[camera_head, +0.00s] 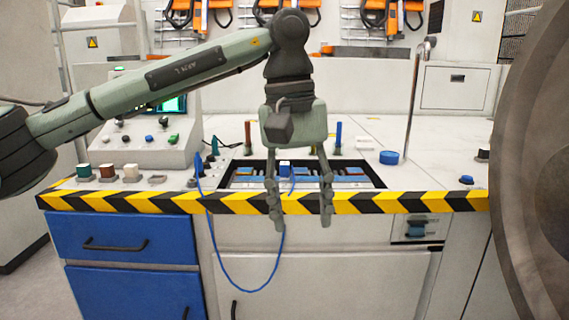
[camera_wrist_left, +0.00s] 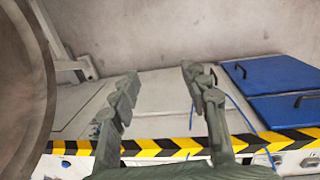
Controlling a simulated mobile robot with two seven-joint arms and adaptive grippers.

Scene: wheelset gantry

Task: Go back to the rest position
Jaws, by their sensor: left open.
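My left gripper (camera_head: 300,205) hangs fingers-down in front of the bench's striped front edge in the head view. Its two fingers are apart and nothing is between them. In the left wrist view the open fingers (camera_wrist_left: 160,95) reach over the striped edge, with the cabinet front and floor behind them. A blue cable (camera_head: 238,288) loops down from the bench top and passes behind the left gripper; it also shows in the left wrist view (camera_wrist_left: 243,115). My right gripper is in neither view.
The bench has a black-and-yellow striped edge (camera_head: 400,203), a recessed tray (camera_head: 376,181) and a control panel (camera_head: 150,145) at left. Blue drawers (camera_head: 122,238) sit below. A thin metal post (camera_head: 412,105) stands at right. A large round wheel (camera_head: 535,170) fills the right side.

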